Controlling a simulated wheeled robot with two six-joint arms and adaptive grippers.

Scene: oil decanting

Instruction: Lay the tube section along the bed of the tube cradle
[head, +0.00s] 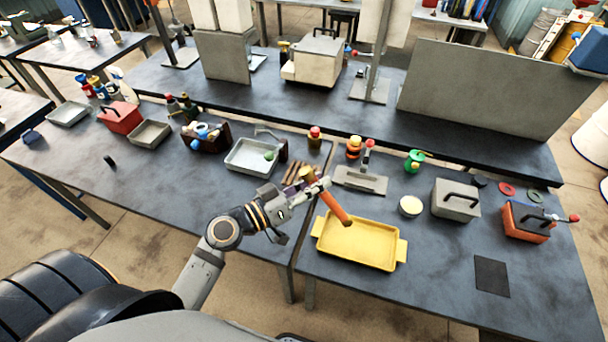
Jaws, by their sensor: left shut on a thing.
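My left gripper (322,186) is shut on an orange-red tube section (336,208). The tube slants down to the right, its lower end over the yellow tray's back left part. A brass-coloured piece shows just behind the fingers; I cannot tell whether it belongs to the tube. A brown slatted piece (291,173) lies beyond the gripper near the seam between the tables, partly hidden. It may be the tube cradle, but its bed is too small to make out. My right gripper is out of view.
A yellow tray (327,248) lies below the tube. A grey metal tray (232,163) stands left of the gripper, and a grey plate with an upright (348,182) stands behind the yellow tray. A grey box (455,201) stands to the right. The left table's front is mostly clear.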

